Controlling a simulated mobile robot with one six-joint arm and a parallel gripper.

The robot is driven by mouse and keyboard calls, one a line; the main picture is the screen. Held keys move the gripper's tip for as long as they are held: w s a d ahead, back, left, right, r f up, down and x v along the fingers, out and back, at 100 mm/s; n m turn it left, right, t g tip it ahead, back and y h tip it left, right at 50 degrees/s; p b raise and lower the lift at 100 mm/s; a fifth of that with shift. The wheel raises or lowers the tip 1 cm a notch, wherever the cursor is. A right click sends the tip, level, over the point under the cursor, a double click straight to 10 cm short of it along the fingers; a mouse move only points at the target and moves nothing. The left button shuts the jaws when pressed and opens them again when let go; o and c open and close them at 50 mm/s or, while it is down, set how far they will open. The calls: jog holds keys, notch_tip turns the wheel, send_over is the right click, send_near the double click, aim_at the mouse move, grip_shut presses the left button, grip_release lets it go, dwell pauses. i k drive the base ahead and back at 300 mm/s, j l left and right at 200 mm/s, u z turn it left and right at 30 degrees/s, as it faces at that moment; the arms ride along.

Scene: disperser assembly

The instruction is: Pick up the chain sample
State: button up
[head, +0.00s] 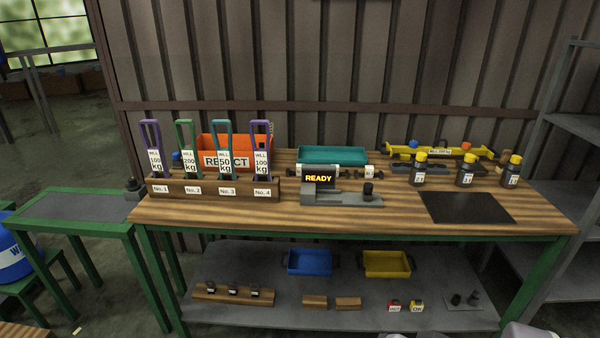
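I cannot pick out a chain sample for certain in the head view. A wooden rack (215,197) on the bench's left holds upright looped pieces with WLL tags: a purple one (143,133) at No. 1, a green one (179,133) at No. 2, a teal one (218,135) at No. 3 and another purple one (255,135) at No. 4. A grey device with a READY display (318,178) stands right of the rack. My gripper is not in view.
Behind stand an orange REJECT bin (262,145), a teal tray (332,155) and a yellow bar (440,150). Dark bottles (466,172) stand at the right, behind a black mat (466,207). The lower shelf (340,277) holds blue and yellow trays. The bench's front edge is mostly clear.

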aim_at(298, 171)
jog(key=i+j, duration=0.25)
jog(key=i, duration=0.25)
jog(key=i+j, duration=0.25)
jog(key=i, duration=0.25)
jog(key=i+j, duration=0.25)
jog(key=i, duration=0.2)
jog(key=i+j, duration=0.25)
jog(key=i, duration=0.25)
